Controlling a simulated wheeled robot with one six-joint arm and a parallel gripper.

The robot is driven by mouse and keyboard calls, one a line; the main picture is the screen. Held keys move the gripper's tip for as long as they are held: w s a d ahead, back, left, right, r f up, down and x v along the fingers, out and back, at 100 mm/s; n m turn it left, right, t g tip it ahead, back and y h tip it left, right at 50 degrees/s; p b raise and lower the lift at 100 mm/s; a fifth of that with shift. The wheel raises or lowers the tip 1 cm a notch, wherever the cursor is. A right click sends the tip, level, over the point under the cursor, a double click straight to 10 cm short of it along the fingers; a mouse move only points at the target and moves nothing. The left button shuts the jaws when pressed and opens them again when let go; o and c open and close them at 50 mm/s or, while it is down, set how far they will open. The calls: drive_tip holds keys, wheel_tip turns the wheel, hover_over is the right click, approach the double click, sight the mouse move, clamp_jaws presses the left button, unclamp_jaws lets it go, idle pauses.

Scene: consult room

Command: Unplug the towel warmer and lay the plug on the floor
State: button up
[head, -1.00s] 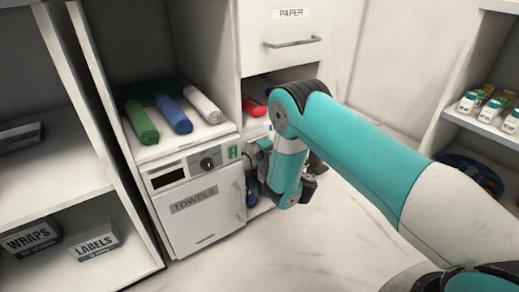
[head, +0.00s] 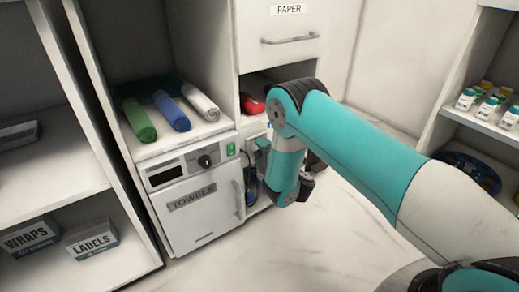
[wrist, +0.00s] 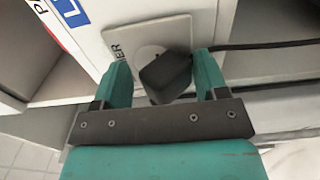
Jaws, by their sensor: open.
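The towel warmer (head: 205,215) is a white box with a knob, a green switch and a "TOWELS" door, at the left of centre in the head view. Its black plug (wrist: 167,76) sits against a pale socket plate (wrist: 128,38) in the wrist view. A dark cable (wrist: 265,45) runs right from near the plug. My gripper (wrist: 163,78) is open, with one teal finger on each side of the plug. A gap shows at the left finger; I cannot tell whether the right finger touches. In the head view my arm hides the plug.
Rolled green, blue and white towels (head: 172,111) lie on the shelf above the warmer. A drawer marked "PAPER" (head: 290,35) is above right. Shelves stand at far left and far right. Pale floor (head: 300,245) is clear in front of the warmer.

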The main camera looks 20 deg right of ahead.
drive_tip(key=shift+a+f, duration=0.1)
drive_tip(key=shift+f, duration=0.2)
idle(0.5)
drive_tip(key=c, duration=1)
drive_tip(key=shift+c, duration=0.2)
drive_tip(key=shift+s+b, duration=0.1)
drive_tip(key=shift+b, duration=0.55)
drive_tip(key=shift+s+d+f+b, duration=0.2)
drive_tip(key=shift+s+b, duration=0.1)
drive_tip(key=shift+b, duration=0.2)
drive_tip(key=shift+s+d+b, duration=0.2)
drive_tip(key=shift+s+b, duration=0.4)
drive_tip(key=shift+b, duration=0.4)
drive_tip(key=shift+s+d+b, duration=0.1)
drive_tip(key=shift+s+b, duration=0.2)
drive_tip(key=shift+b, duration=0.2)
drive_tip(key=shift+b+v, duration=1.65)
drive_tip(key=shift+b, duration=0.2)
drive_tip(key=shift+r, duration=0.1)
